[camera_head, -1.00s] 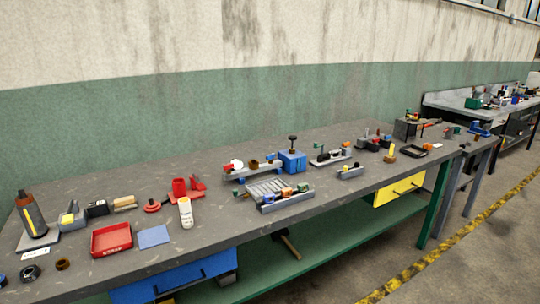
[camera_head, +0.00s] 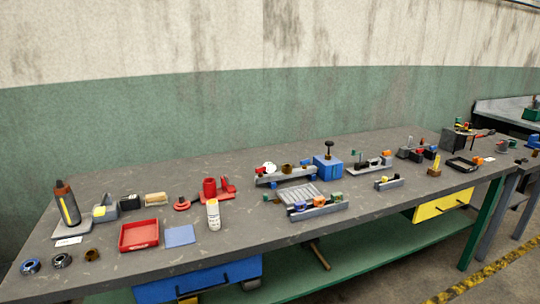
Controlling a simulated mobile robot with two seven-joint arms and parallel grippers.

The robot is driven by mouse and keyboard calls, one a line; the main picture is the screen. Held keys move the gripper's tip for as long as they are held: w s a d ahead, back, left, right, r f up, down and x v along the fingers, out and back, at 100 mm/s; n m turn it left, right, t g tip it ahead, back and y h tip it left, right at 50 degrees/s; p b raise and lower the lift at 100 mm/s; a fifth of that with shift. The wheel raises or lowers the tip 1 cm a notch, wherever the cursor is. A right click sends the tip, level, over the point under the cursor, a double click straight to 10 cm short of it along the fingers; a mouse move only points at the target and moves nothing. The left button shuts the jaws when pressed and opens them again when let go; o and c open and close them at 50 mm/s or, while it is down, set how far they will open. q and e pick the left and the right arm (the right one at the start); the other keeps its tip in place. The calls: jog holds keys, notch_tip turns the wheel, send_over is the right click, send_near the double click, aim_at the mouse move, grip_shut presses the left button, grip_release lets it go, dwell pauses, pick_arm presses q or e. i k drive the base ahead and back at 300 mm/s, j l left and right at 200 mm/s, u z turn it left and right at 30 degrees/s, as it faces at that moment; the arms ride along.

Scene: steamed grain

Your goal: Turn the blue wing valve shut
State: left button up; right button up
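No wing valve can be made out with certainty at this distance. A blue piece (camera_head: 533,141) shows at the far right end of the long bench, cut by the picture edge and too small to identify. A blue block (camera_head: 328,168) with a dark knob on top stands right of the middle. Beside it is a grey fixture (camera_head: 283,177) with a white round part, brown parts and blue feet. Neither of my grippers is in view.
The long grey bench (camera_head: 165,265) runs below a green and white wall. A red tray (camera_head: 139,235), a blue mat (camera_head: 180,235), a white bottle (camera_head: 213,214) and a yellow-striped dark bottle (camera_head: 66,204) stand left. A yellow drawer (camera_head: 441,205) hangs below. Floor shows at lower right.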

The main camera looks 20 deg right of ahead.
aim_at(303, 162)
jog(key=i+l+u, duration=0.1)
jog(key=l+u, duration=0.15)
jog(key=l, duration=0.15)
jog(key=i+l+u, duration=0.2)
jog(key=l, duration=0.25)
jog(key=l+u, duration=0.15)
jog(key=l, duration=0.75)
